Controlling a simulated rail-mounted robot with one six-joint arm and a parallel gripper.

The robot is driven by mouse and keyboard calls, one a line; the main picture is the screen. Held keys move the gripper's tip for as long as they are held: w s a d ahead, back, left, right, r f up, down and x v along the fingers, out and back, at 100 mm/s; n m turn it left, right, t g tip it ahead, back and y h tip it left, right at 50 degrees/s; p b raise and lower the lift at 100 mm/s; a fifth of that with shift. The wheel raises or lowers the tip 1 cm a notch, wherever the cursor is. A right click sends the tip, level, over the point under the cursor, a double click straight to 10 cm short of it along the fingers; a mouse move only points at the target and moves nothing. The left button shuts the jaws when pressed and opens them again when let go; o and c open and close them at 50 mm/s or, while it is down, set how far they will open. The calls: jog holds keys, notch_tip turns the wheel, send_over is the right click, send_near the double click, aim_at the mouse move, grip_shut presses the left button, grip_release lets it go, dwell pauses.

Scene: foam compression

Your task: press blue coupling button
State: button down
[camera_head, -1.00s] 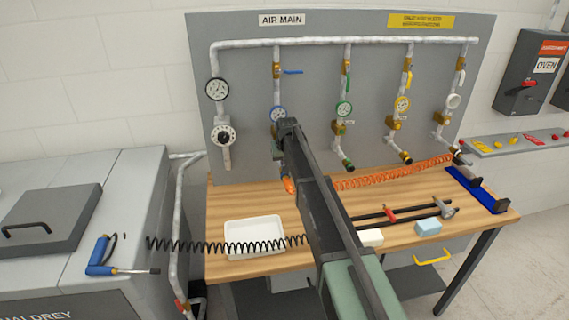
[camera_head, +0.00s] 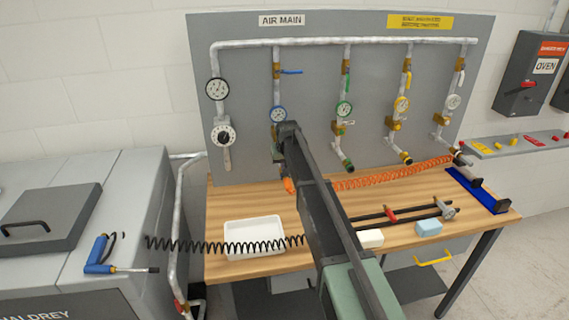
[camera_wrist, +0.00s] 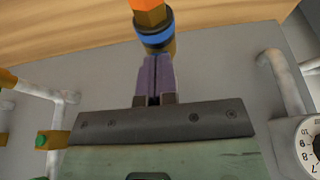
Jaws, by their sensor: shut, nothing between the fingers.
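The blue coupling button shows in the wrist view as a blue ring (camera_wrist: 155,39) on a dark coupling below an orange hexagonal piece (camera_wrist: 150,10). My gripper (camera_wrist: 155,60) is shut, its two purplish fingers side by side with nothing between them. The fingertips are right at the ring's near edge; I cannot tell whether they touch it. In the head view the blue-rimmed gauge (camera_head: 278,114) marks this drop of the pipe.
The wooden bench (camera_head: 222,200) holds a white tray (camera_head: 232,240), a black coiled hose (camera_head: 180,244), a clamp bar (camera_head: 391,215) and light foam blocks (camera_head: 429,228). Green (camera_head: 342,152) and yellow (camera_head: 400,150) pipe drops stand to the right. A dial (camera_wrist: 310,146) is at the wrist view's right edge.

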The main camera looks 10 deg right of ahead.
notch_tip(320, 180, up, 5)
jog(key=p, duration=0.5)
jog(key=shift+s, duration=0.15)
jog(key=p+v, duration=0.9)
jog(key=s+f+g+b, duration=0.1)
jog(key=s+f+b, duration=0.5)
jog(key=s, duration=0.7)
jog(key=s+f+g+b, duration=0.1)
jog(key=s+f+b, duration=0.6)
jog(key=s, duration=0.6)
jog(key=s+f+g+b, duration=0.1)
jog(key=s+f+b, duration=0.5)
jog(key=s, duration=0.7)
jog(key=shift+s+f+g, duration=0.15)
jog(key=shift+f+g, duration=0.15)
jog(key=shift+f, duration=0.3)
